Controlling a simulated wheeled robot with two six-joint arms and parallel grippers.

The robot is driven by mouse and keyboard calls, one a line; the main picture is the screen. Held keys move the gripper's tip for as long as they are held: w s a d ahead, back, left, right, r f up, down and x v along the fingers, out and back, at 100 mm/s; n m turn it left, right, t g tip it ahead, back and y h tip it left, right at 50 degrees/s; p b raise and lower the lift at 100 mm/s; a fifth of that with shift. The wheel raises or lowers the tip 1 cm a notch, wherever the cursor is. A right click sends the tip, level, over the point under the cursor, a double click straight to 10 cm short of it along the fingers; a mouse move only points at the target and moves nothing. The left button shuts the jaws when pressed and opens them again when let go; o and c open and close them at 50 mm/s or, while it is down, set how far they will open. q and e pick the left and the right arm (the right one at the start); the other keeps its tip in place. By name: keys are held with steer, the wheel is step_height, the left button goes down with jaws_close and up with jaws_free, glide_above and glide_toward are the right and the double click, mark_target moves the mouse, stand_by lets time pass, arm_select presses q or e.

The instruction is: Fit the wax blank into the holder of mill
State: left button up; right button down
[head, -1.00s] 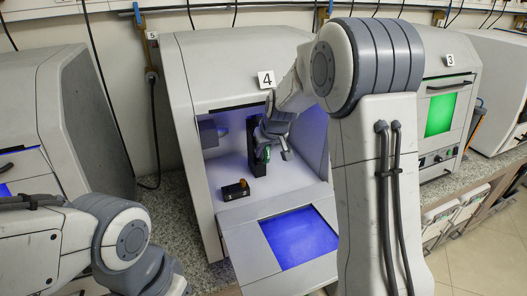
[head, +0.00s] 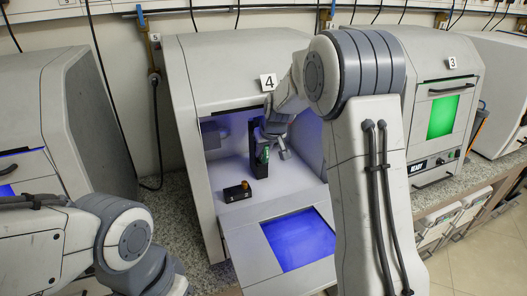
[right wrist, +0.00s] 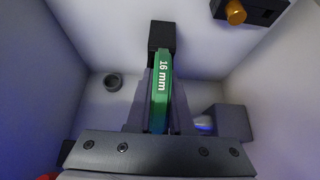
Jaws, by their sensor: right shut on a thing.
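The wax blank (right wrist: 160,90) is a green disc seen edge-on, marked "16 mm". My right gripper (head: 267,143) is inside the open chamber of mill 4 (head: 222,80) and is shut on the blank. In the right wrist view its fingers (right wrist: 160,112) lie on both sides of the blank. The black upright holder (head: 256,165) stands at the left of the gripper in the head view. In the right wrist view the holder's dark end (right wrist: 161,36) is at the blank's far end. I cannot tell whether the blank sits in it. My left gripper is out of view.
A small black block with an orange knob (head: 238,191) sits on the chamber floor, left of the holder. The mill's lowered door with a blue window (head: 298,238) is in front. Mill 3 (head: 440,65) stands to the right. A grey box (right wrist: 228,120) shows in the wrist view.

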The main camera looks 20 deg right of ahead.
steer(key=shift+w+r, duration=0.1)
steer(key=shift+w, duration=0.15)
stand_by(0.3)
steer(key=c, duration=0.7)
jaws_free()
steer(key=shift+s+r, duration=0.15)
steer(key=shift+r, duration=0.4)
steer(key=b+v, duration=0.1)
steer(key=v, duration=0.6)
steer(key=shift+r+b, duration=0.2)
steer(key=shift+b, duration=0.1)
steer(key=shift+s+r, duration=0.65)
steer(key=shift+s, duration=0.3)
